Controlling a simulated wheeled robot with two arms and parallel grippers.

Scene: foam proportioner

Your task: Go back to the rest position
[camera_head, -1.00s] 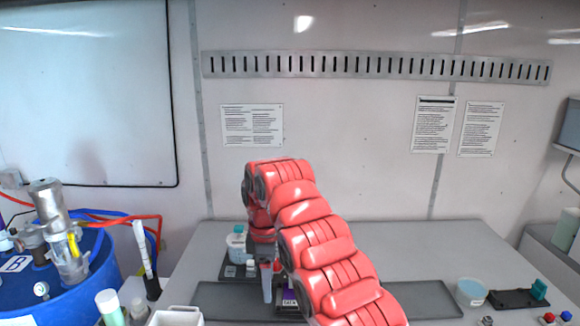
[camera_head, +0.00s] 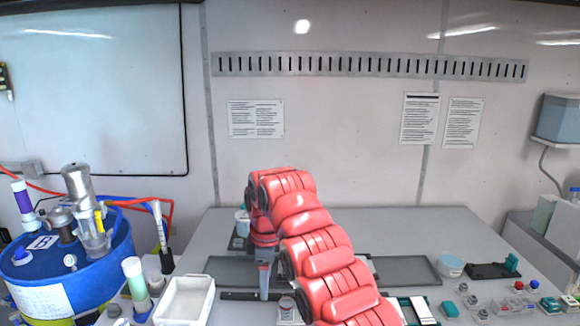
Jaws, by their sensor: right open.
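My right arm, red, comes in from the bottom right, rises to a bend above the table, and points down at its far end. My right gripper (camera_head: 264,283) hangs at that end over the grey table (camera_head: 420,232), near the dark trays; its grey fingers are small, and I see nothing held in them. My left gripper is out of view. The arm hides part of the table's middle.
A blue drum (camera_head: 100,258) with metal fittings stands at the left, near a white bin (camera_head: 185,300). A dark tray (camera_head: 405,270) lies right of the arm. A light-blue tub (camera_head: 450,266) and several small parts lie farther right. The back right table is clear.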

